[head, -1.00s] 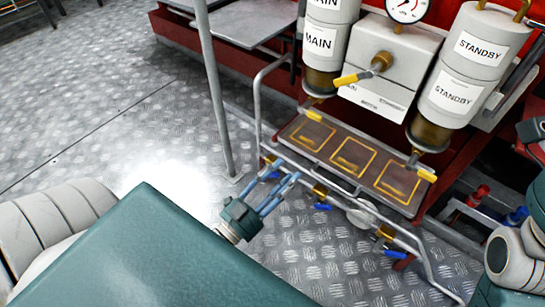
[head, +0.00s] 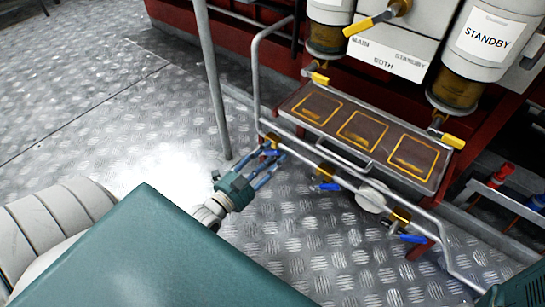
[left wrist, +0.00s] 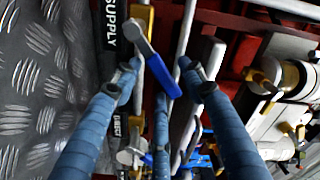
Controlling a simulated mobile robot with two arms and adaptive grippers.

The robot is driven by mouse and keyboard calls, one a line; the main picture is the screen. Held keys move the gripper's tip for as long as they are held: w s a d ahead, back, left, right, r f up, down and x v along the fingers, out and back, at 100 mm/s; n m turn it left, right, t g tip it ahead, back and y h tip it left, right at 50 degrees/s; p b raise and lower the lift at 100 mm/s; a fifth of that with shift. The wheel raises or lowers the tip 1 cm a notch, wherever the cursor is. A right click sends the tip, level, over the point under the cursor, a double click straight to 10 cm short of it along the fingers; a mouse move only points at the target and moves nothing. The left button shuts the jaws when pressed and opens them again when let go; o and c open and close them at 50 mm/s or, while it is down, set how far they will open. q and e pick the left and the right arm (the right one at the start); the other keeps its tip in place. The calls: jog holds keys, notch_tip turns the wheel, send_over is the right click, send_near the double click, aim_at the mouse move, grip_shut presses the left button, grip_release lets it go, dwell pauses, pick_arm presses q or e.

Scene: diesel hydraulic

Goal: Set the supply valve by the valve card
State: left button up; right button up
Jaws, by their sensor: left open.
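The supply valve is on the low pipe, with a brass body (head: 271,139) just beyond my left fingertips in the head view. In the left wrist view its blue-sleeved lever (left wrist: 163,77) lies between the fingers, beside a dark tag (left wrist: 111,25) reading SUPPLY. My left gripper (head: 273,165) is open, its blue fingers around the lever with no clear grip on it; they also show in the left wrist view (left wrist: 160,85). In the head view the fingers partly hide the lever. I cannot make out a valve card. My right gripper is not in view.
Other blue-handled valves (head: 330,187) (head: 413,238) sit along the same pipe. A drip tray (head: 318,92) with yellow-outlined squares is behind it, below the STANDBY canister (head: 487,37) and a yellow selector lever (head: 368,23). A grey post (head: 215,90) stands left of the pipe. The tread-plate floor (head: 110,110) is clear.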

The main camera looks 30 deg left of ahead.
pick_arm(q)
jog(key=shift+w, duration=0.6)
grip_shut()
